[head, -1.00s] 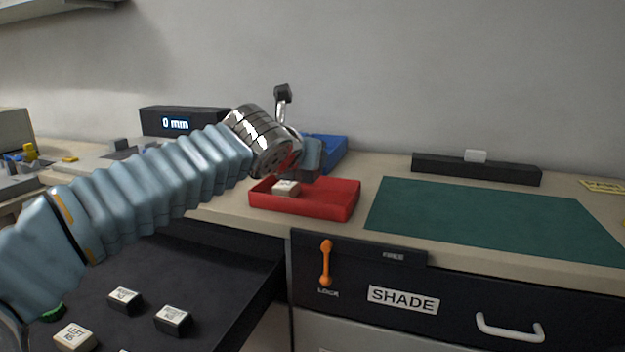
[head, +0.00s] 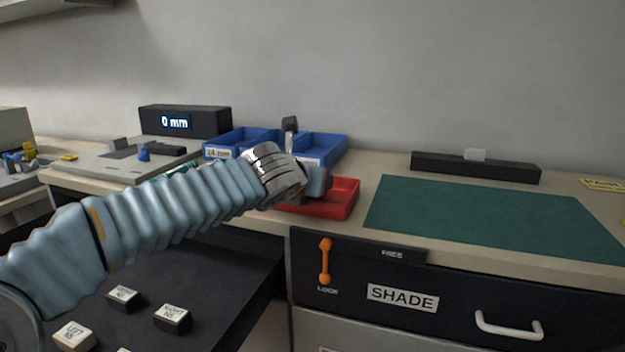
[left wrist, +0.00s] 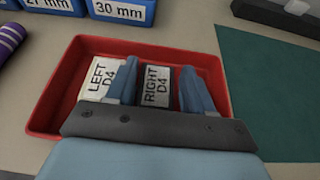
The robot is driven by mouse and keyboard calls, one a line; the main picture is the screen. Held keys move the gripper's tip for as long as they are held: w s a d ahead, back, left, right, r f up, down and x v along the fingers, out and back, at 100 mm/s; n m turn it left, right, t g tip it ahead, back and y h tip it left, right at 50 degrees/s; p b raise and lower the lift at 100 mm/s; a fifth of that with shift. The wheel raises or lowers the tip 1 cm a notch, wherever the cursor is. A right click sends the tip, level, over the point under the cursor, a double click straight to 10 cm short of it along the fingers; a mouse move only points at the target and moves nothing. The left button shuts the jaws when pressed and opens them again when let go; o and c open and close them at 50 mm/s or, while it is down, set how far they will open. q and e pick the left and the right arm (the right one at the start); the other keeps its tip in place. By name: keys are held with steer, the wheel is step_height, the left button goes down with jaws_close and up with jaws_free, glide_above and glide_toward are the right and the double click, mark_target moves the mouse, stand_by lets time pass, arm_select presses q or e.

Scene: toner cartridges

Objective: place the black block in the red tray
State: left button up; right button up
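The black block (left wrist: 156,85), labelled RIGHT D4 on its pale top, is inside the red tray (left wrist: 50,115) in the left wrist view. It looks about level with the cream block (left wrist: 97,78) labelled LEFT D4, which lies to its left in the tray. My left gripper (left wrist: 160,88) has one finger on each side of the black block, with narrow gaps showing. In the head view my left gripper (head: 318,182) is low over the red tray (head: 345,203) and hides both blocks. My right gripper is not in view.
Blue bins (head: 330,146) stand behind the tray. A green mat (head: 490,217) lies clear to its right, with a dark bar (head: 440,166) behind. A dark open drawer (head: 225,290) below holds several labelled blocks (head: 172,318). A purple cylinder (left wrist: 10,40) lies left of the tray.

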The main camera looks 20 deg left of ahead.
arm_select(q)
steer(key=shift+r, duration=0.2)
steer(key=v, duration=1.2)
steer(key=shift+f, duration=0.1)
